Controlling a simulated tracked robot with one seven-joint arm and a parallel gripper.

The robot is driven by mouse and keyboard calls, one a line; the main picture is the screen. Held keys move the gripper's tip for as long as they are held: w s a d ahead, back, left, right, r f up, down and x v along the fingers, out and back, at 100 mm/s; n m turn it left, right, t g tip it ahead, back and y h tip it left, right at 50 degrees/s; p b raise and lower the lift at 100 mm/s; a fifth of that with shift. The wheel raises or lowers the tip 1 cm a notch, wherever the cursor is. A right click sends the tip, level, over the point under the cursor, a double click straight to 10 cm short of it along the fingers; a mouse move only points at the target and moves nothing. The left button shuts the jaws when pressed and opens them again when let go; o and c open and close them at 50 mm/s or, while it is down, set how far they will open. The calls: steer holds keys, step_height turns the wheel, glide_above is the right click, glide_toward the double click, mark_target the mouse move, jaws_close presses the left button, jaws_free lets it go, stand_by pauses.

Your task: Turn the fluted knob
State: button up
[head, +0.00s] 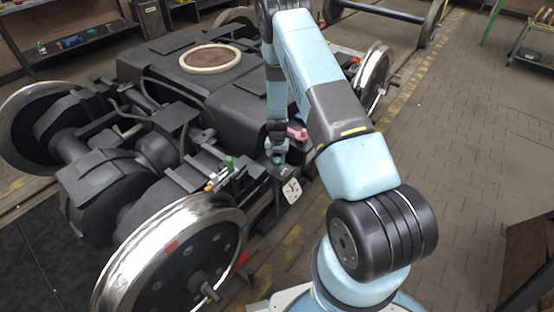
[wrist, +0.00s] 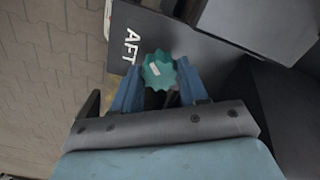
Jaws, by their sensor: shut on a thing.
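The fluted knob (wrist: 160,68) is teal, with a scalloped rim and a pale mark on its face. It sits between the two blue fingers of my gripper (wrist: 157,78) in the wrist view, and the fingers are shut on its sides. The knob is by a dark plate (wrist: 185,35) with white "AFT" lettering. In the head view my gripper (head: 277,156) reaches down to the near side of the dark bogie (head: 240,110). The knob is hard to make out there, being small and close to the fingers.
A white dial plate with red and black marks (head: 292,190) hangs just below my gripper. A green-topped part (head: 229,162) and a pink part (head: 297,133) stand nearby. A large steel wheel (head: 130,262) is at the lower left. Paved floor (head: 470,130) is open on the right.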

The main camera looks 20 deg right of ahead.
mark_target(277, 160)
steer(key=m, duration=0.4)
steer(key=shift+w+r+m, duration=0.1)
steer(key=shift+m, duration=0.2)
steer(key=m, duration=0.4)
steer(key=shift+m, duration=0.3)
steer(key=o, duration=1.1)
steer(key=shift+c, duration=0.2)
step_height(277, 160, up, 14)
steer(key=shift+f, duration=0.2)
